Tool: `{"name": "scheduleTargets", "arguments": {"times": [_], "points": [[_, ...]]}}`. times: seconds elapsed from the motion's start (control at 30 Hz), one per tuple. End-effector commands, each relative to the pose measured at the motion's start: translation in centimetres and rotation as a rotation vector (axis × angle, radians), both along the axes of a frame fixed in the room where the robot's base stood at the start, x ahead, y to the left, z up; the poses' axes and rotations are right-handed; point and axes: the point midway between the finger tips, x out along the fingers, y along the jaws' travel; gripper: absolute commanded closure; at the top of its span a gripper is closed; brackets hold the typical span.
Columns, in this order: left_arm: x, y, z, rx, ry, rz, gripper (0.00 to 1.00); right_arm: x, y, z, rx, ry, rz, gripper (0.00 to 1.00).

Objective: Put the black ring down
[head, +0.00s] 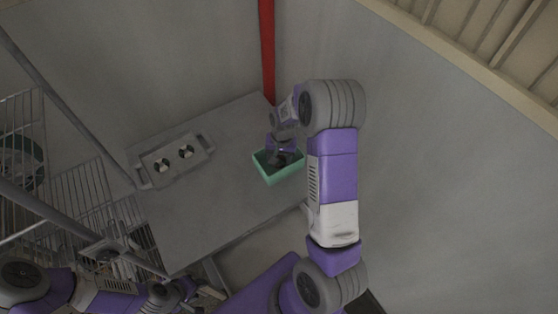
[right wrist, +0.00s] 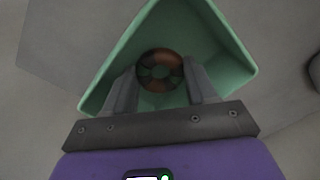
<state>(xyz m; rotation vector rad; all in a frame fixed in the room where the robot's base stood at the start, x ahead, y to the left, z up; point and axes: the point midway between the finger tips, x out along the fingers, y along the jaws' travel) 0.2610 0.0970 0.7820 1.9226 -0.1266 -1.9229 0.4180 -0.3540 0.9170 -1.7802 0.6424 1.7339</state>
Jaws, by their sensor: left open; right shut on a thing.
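A dark, brownish ring (right wrist: 163,55) shows between the fingertips of my right gripper (right wrist: 161,80) in the right wrist view. The gripper is shut on it. Behind and around the ring are the inner walls of a green bin (right wrist: 213,42). In the head view my right gripper (head: 281,158) reaches down into the green bin (head: 283,177), which stands on the grey table. Whether the ring touches the bin floor I cannot tell. My left gripper (head: 200,292) is open, low at the left in the head view, apart from the bin.
A grey tray (head: 151,178) with two round black-and-white pieces (head: 161,165) sits on the grey table (head: 215,215). Wire racks (head: 85,190) stand at the left. A red vertical pole (head: 267,50) rises behind the table. The table's front middle is clear.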

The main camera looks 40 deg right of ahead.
Motion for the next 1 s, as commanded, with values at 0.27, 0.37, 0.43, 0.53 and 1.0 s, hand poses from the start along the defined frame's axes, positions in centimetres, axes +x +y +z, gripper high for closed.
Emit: {"name": "scheduleTargets", "arguments": {"times": [0.27,0.37,0.43,0.53,1.0], "points": [[0.0,0.0,-0.2,0.000,0.000,0.000,0.57,0.0,0.0,-1.6,0.000,-0.001,-0.001,0.73],[0.0,0.0,-0.3,0.000,0.000,0.000,0.57,0.0,0.0,-1.6,0.000,-0.001,-0.001,0.73],[0.0,0.0,-0.5,0.000,0.000,0.000,0.57,0.0,0.0,-1.9,0.000,0.000,-0.001,0.73],[0.0,0.0,-0.5,0.000,0.000,0.000,0.57,0.0,0.0,-1.9,-0.001,-0.001,-0.001,0.36],[0.0,0.0,-0.1,0.000,0.000,0.000,0.57,0.0,0.0,-1.5,-0.001,-0.001,-0.001,0.18]]}}
